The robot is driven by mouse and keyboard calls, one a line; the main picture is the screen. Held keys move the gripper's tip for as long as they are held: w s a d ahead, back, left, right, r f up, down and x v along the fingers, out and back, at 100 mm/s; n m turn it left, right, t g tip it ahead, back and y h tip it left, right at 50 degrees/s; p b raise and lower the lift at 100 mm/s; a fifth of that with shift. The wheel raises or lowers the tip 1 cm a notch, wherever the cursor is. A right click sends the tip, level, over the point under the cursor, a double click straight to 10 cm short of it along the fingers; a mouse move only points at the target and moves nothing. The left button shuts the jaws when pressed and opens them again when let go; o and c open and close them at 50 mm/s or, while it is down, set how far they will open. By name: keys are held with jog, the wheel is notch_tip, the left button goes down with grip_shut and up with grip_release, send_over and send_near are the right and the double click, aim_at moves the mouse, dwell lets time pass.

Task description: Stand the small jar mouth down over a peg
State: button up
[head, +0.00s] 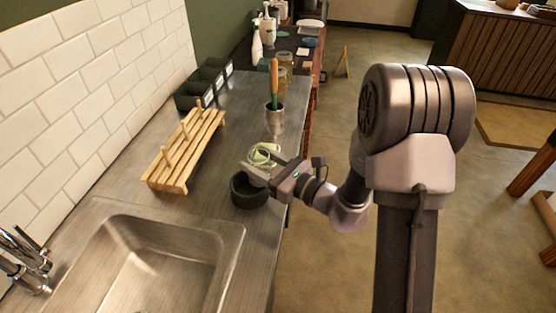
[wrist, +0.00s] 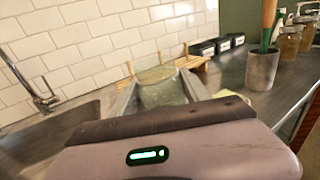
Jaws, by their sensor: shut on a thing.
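The small jar is pale greenish glass (head: 262,155), held above the counter's right edge. In the wrist view the jar (wrist: 162,90) sits upright-looking between my two fingers; which end is its mouth I cannot tell. My gripper (head: 262,165) is shut on it. The wooden peg rack (head: 186,150) stands to the left on the counter, with several upright pegs, and nothing is seen on them. In the wrist view the rack (wrist: 192,62) is partly hidden behind the jar.
A dark round bowl (head: 248,191) stands just below and left of my gripper. A metal cup (head: 274,120) with upright handled tools stands behind it. The sink (head: 165,260) is at the front, and dark bins (head: 203,85) line the wall. Counter between rack and cup is clear.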

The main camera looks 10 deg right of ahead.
jog(key=a+f+b, duration=0.1)
jog(key=f, duration=0.1)
jog(key=w+a+f+b, duration=0.1)
jog(key=f+b, duration=0.1)
jog(key=a+f+b, duration=0.1)
jog(key=f, duration=0.1)
jog(key=shift+w+a+b, duration=0.1)
jog(key=shift+w+b, duration=0.05)
jog(key=shift+b, duration=0.2)
jog(key=o, duration=1.6)
